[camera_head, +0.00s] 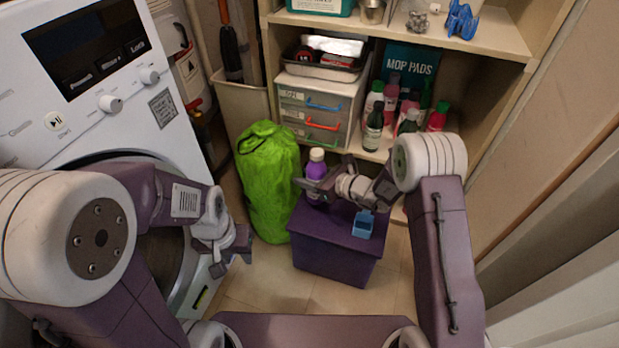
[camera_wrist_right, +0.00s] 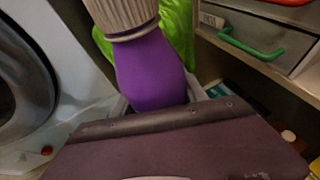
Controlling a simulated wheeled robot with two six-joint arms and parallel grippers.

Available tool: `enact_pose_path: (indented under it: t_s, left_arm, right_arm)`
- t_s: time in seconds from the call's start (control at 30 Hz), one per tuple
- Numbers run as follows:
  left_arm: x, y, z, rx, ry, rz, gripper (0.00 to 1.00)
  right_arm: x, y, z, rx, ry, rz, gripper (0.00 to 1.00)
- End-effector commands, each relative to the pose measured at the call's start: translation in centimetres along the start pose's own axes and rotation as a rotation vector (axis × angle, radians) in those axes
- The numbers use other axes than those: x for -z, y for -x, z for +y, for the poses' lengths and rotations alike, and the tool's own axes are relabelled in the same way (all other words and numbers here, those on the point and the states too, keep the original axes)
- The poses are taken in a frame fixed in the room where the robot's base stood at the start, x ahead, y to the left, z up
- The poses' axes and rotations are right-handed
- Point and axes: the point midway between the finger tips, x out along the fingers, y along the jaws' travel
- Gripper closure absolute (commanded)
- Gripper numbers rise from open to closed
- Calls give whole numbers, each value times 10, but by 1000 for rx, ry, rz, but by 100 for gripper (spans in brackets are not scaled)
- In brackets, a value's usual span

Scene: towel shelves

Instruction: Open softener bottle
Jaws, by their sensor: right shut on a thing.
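The softener bottle (camera_head: 317,168) is purple with a pale cap (camera_head: 317,154). It stands upright at the back of a purple box top. My right gripper (camera_head: 316,187) is shut on the bottle's body, below the cap. In the right wrist view the purple body (camera_wrist_right: 150,70) and the ribbed pale cap (camera_wrist_right: 122,14) fill the upper middle. The bottle's lower part is hidden behind my gripper. My left gripper (camera_head: 232,262) is open and empty in front of the washing machine, apart from the bottle.
The purple box (camera_head: 330,262) also carries a small blue cup (camera_head: 363,226). A green bag (camera_head: 266,180) stands just left of it. The washing machine (camera_head: 130,125) is at left. Shelves behind hold drawers (camera_head: 318,112) and several bottles (camera_head: 373,128).

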Motion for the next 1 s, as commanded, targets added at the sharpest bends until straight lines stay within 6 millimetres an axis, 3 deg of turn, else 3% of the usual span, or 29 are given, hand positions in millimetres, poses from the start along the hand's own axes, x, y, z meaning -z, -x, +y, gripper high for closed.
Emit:
enact_pose_path:
  t_s: [0.03, 0.5, 0.93, 0.97, 1.0]
  left_arm:
    - [2, 18, 0, 0, 0, 0, 64]
    - [7, 71, 1, 0, 0, 0, 64]
    - [8, 75, 1, 0, 0, 0, 64]
    - [8, 75, 2, 0, 0, 0, 64]
    - [8, 75, 2, 0, 0, 0, 64]
  right_arm:
    - [-20, 8, 0, 1, 2, -3, 100]
    - [-46, 90, -78, 3, 2, -2, 100]
    - [-46, 101, -89, 0, 1, -1, 100]
    - [-46, 101, -89, 0, 1, -1, 55]
    - [-46, 101, -89, 0, 1, -1, 66]
